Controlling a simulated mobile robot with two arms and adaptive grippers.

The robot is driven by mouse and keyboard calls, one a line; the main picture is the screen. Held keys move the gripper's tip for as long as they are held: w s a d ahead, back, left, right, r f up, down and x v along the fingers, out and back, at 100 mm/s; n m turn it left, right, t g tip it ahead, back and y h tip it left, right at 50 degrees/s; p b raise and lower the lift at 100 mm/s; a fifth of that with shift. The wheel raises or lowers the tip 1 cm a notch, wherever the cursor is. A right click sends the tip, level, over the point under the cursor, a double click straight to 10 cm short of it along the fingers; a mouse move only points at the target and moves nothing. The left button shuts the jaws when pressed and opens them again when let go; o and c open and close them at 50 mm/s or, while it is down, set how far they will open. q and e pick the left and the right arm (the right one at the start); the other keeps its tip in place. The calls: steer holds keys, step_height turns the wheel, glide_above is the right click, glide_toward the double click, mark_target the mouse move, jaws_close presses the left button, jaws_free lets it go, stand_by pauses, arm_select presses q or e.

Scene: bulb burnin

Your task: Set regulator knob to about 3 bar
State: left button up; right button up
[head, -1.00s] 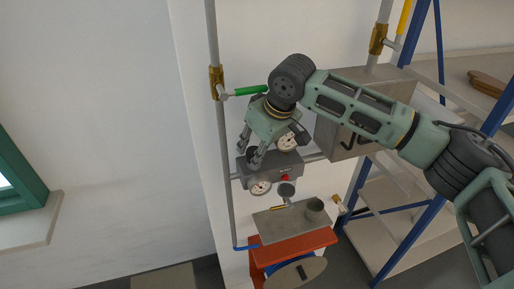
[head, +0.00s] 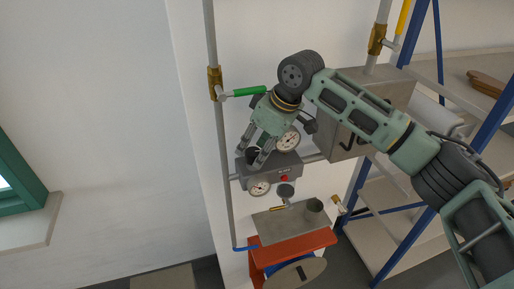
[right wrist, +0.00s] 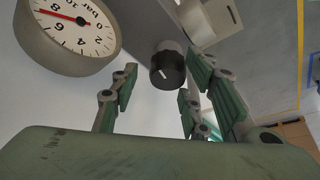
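The regulator knob (right wrist: 167,68) is black and round with a white mark, in the upper middle of the right wrist view. In the head view the dark knob (head: 253,153) shows between the fingers, on top of a grey block (head: 276,172). My right gripper (head: 256,150) is open around it from above. In the right wrist view the fingers (right wrist: 158,85) stand either side with gaps; contact is not visible. A white bar gauge (right wrist: 72,28) has its red needle near 8. It also shows in the head view (head: 288,140). My left gripper is out of view.
A second gauge (head: 259,188) and a red button (head: 284,178) are on the block's front. A green-handled valve (head: 248,91) sits close above my gripper on the vertical pipe (head: 218,130). A grey box (head: 345,135) is right of it, behind my arm.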

steer(key=shift+f, duration=0.15)
steer(key=shift+s+a, duration=0.1)
stand_by(0.3)
steer(key=m+t, duration=0.1)
steer(key=m, duration=0.2)
steer(key=shift+s+h, duration=0.15)
steer(key=shift+h, duration=0.25)
steer(key=b, duration=0.1)
steer(key=s+d+m+b, duration=0.1)
steer(key=shift+r+b, duration=0.2)
steer(key=shift+b, duration=0.2)
steer(key=s+d+b, duration=0.5)
steer(key=s+d, duration=0.2)
steer(key=s, duration=0.2)
steer(key=a+f+y, duration=0.1)
steer(key=a+f, duration=0.2)
steer(key=f, duration=0.4)
steer(key=a+f+y, duration=0.1)
steer(key=a+f, duration=0.2)
steer(key=f, duration=0.5)
steer(key=s+d+f+m, duration=0.1)
steer(key=d+f, duration=0.1)
steer(key=f, duration=0.6)
steer(key=s+d+f+m+t+b, duration=0.1)
steer(key=s+d+f+m, duration=0.1)
steer(key=f, duration=0.7)
steer(key=shift+s+m+t, duration=0.15)
steer(key=shift+m+t, duration=0.15)
